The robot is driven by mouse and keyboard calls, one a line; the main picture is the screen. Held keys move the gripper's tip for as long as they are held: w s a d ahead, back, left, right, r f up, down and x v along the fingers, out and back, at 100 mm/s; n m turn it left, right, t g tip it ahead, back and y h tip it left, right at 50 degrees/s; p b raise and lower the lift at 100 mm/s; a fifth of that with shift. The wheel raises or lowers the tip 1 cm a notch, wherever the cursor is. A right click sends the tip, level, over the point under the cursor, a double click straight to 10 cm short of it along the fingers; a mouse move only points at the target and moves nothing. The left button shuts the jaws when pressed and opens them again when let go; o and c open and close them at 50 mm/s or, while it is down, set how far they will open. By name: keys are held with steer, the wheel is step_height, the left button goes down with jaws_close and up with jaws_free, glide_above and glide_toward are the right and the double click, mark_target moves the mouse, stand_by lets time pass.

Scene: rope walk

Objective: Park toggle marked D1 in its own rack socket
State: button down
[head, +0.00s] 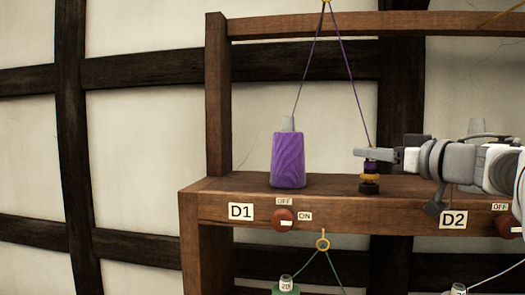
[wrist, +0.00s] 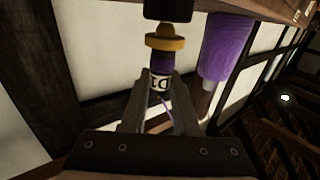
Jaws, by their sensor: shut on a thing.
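The toggle (head: 371,167) is a small purple piece; in the wrist view the toggle (wrist: 161,65) carries a white label that appears to read D1, seen upside down. My gripper (head: 366,154) is shut on it from the right; both fingers (wrist: 160,85) flank the label. Below the toggle is a yellow collar (head: 370,178) over a black base (head: 369,188), standing at the shelf top. I cannot tell whether these are the socket or part of the toggle, nor how deep it sits. A purple cord (head: 349,80) rises from the toggle to a top ring.
A purple weight (head: 288,160) hangs on the cord's other end, at or just above the wooden shelf (head: 330,187). The shelf front bears a D1 label (head: 241,212), a red OFF/ON knob (head: 283,219) and a D2 label (head: 453,220). Shelf between weight and toggle is clear.

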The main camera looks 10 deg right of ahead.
steer(key=shift+f+b, duration=0.3)
steer(key=shift+f, duration=0.3)
steer(key=c, duration=0.9)
jaws_free()
steer(key=shift+c, duration=0.2)
steer(key=shift+s, duration=0.1)
steer(key=p+v, duration=0.2)
steer(key=v, duration=0.8)
steer(key=shift+s, duration=0.45)
